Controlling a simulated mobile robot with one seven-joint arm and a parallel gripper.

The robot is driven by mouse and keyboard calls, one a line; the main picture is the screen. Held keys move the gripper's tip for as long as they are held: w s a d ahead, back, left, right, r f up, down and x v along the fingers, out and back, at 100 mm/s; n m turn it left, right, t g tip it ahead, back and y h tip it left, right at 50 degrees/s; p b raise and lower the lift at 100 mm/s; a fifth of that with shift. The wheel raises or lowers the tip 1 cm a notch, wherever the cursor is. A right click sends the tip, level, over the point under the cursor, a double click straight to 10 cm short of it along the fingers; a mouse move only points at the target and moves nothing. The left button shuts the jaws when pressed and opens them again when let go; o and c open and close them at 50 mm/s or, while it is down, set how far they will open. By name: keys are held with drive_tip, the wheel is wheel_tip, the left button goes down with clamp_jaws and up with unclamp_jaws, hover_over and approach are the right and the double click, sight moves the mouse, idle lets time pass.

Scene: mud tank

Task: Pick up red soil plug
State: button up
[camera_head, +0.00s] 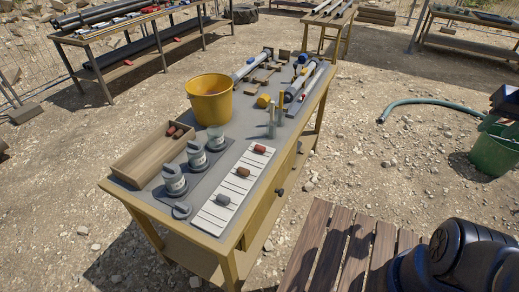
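A red soil plug (260,149) lies near the far end of a white slatted board (210,216) on the wooden workbench (232,246). A brown plug (243,172) and a grey plug (223,199) lie on the same board, nearer to me. Reddish-brown pieces (174,132) lie in the wooden tray (135,168) at the left; they are too small to identify. My gripper cannot be made out. A glossy dark shape at the bottom right looks like part of my arm.
Grey-lidded jars (174,181) and a yellow bucket (210,98) stand left of the board. Upright pale tubes (272,120) stand just beyond it. Grey pipes (300,85) lie farther back. A slatted wooden surface (330,250) is at the front right. Gravel ground lies right of the bench.

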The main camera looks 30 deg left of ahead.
drive_tip(key=o, duration=0.5)
